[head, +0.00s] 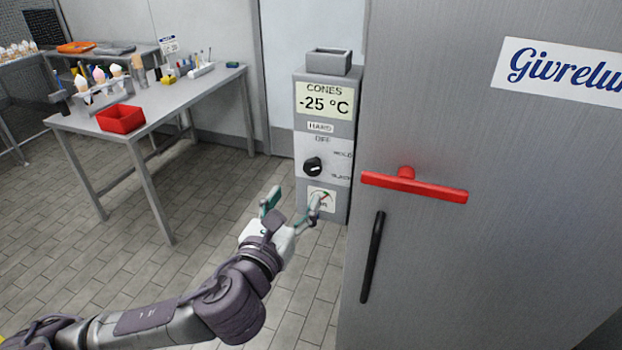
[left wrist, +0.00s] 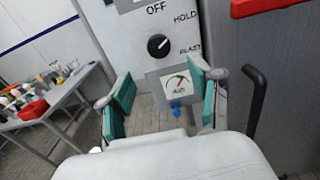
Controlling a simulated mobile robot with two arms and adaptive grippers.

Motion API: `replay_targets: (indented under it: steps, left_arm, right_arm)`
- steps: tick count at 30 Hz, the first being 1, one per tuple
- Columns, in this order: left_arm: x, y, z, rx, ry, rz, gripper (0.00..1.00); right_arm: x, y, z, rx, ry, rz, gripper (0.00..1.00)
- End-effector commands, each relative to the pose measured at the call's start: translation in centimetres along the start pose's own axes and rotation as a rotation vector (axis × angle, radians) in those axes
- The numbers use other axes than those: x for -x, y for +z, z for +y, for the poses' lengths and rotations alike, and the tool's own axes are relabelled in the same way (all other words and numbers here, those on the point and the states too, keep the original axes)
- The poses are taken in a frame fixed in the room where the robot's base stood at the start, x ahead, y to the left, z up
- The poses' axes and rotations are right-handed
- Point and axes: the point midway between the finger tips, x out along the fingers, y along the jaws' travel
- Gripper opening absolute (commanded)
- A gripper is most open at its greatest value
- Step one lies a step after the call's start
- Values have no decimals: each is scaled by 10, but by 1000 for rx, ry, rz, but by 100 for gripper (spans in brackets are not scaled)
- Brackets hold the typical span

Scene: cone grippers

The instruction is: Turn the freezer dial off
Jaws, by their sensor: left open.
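The freezer dial (head: 313,167) is a round black knob with a white pointer line, on a white panel of a grey control box (head: 325,215). Around it are the labels OFF above, HOLD at the upper right and BLAST at the lower right. My right gripper is not in view.
A display (head: 324,101) above the dial reads CONES -25 °C. A steel freezer door with a red handle (head: 414,185) and a black bar (head: 372,257) stands close on the right. A table (head: 160,101) with a red bin (head: 120,119) stands at the left.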

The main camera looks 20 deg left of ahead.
Motion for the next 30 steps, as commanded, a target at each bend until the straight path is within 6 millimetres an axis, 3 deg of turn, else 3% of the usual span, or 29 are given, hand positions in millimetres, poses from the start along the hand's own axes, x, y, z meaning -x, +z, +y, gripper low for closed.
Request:
replay_targets:
  steps: [1, 6, 12, 18, 26, 30]
  left_arm:
    - [-13, 7, 1, 1, 3, -3, 64]
    - [-49, 7, 0, 2, 2, -3, 64]
    - [-80, 6, 0, 2, 1, -3, 64]
    - [-92, 4, 0, 4, -1, -2, 64]
    - [-93, 4, 0, 3, -1, -2, 64]
    - [-93, 4, 0, 3, -1, -2, 42]
  right_arm:
    - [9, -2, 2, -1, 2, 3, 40]
    - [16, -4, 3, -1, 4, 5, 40]
    - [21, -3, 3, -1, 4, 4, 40]
    - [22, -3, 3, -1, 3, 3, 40]
    - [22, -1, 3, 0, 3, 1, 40]
    - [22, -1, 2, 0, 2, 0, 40]
